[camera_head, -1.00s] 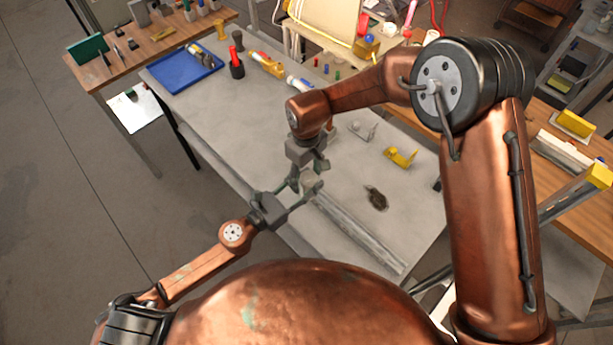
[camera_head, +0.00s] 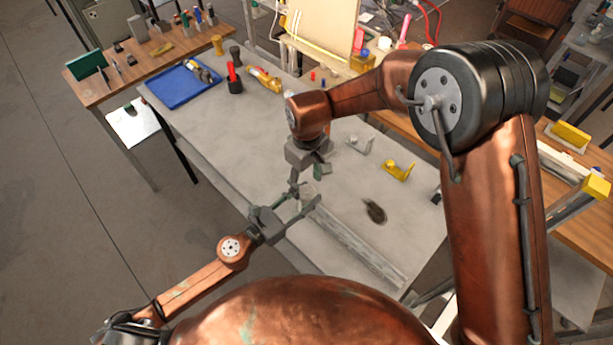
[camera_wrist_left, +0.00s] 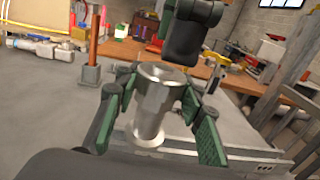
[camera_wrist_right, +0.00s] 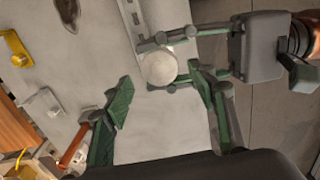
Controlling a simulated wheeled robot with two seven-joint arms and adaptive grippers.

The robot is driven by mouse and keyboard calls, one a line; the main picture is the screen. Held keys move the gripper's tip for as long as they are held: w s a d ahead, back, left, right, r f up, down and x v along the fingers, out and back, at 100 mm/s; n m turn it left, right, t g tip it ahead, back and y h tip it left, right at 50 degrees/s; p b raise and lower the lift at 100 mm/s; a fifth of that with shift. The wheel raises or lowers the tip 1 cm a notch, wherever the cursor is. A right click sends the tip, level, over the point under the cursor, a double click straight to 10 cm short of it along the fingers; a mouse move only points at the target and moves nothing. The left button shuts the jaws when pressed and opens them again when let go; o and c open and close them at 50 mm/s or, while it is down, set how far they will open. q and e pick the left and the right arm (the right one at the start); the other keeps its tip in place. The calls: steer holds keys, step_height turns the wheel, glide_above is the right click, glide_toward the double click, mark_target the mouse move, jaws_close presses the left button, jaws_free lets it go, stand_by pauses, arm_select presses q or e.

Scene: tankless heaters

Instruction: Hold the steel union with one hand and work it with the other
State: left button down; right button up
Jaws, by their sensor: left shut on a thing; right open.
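The steel union (camera_wrist_left: 152,100) is a short, bright metal cylinder with a flared lower end. It stands upright in my left gripper (camera_wrist_left: 155,118), between the green-padded fingers. In the right wrist view its round top (camera_wrist_right: 160,68) faces the camera, and the left fingers reach it from the right. My left gripper (camera_head: 290,208) is over the near side of the grey table in the head view. My right gripper (camera_wrist_right: 162,95) is open and empty; its fingers are spread just beside the union in that view. In the head view my right gripper (camera_head: 308,172) is just above the left one, hiding detail.
A metal rail (camera_head: 350,243) lies on the grey table (camera_head: 215,140) below the hands. A grey stand (camera_head: 360,144), a yellow stand (camera_head: 398,170) and a dark patch (camera_head: 375,212) are to the right. A blue tray (camera_head: 180,84) and tools stand at the far left end.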

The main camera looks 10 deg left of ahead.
mark_target(306, 192)
steer(key=shift+f, duration=2.1)
steer(key=shift+s, duration=0.1)
steer(key=c, duration=1.2)
steer(key=n, duration=0.3)
steer(key=shift+a, duration=0.1)
steer(key=o, duration=1.3)
